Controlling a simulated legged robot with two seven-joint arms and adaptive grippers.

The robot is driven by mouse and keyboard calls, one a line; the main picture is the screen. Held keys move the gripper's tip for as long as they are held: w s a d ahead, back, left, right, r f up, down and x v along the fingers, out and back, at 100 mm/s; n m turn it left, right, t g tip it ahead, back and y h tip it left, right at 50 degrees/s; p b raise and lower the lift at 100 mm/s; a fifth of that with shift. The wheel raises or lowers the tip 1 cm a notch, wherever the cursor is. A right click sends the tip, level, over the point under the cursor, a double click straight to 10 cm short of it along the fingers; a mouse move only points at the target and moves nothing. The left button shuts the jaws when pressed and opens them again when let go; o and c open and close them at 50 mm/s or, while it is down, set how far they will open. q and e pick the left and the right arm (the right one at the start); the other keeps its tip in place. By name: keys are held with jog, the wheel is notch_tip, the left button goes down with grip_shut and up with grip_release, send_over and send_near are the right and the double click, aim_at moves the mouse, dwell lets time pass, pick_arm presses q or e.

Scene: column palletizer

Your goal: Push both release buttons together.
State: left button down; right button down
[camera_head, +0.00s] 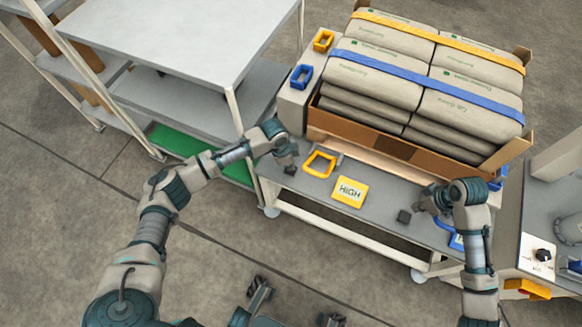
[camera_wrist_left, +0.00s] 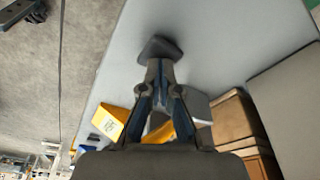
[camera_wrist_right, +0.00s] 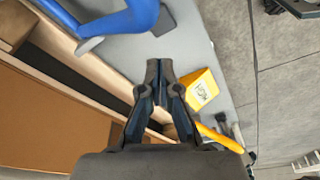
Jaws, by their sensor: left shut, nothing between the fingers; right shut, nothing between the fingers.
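Two dark grey square blocks, which look like the release buttons, sit on the grey cart top. The left button (camera_head: 291,170) is partly hidden by my left gripper (camera_head: 287,160). In the left wrist view the left button (camera_wrist_left: 158,46) lies right at the fingertips (camera_wrist_left: 160,64); I cannot tell if they touch. In the right wrist view the right button (camera_wrist_right: 164,20) is ahead of the fingertips (camera_wrist_right: 158,64), with a visible gap. Both grippers are shut and empty.
A yellow HIGH block (camera_head: 350,191) and a yellow loop handle (camera_head: 320,164) stand between the buttons. A blue handle (camera_wrist_right: 122,22) is close to the right button. Behind is a brown open crate (camera_head: 375,142) of strapped sacks. A shelf rack (camera_head: 190,38) stands at left.

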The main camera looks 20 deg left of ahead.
jog(key=shift+r, duration=0.1)
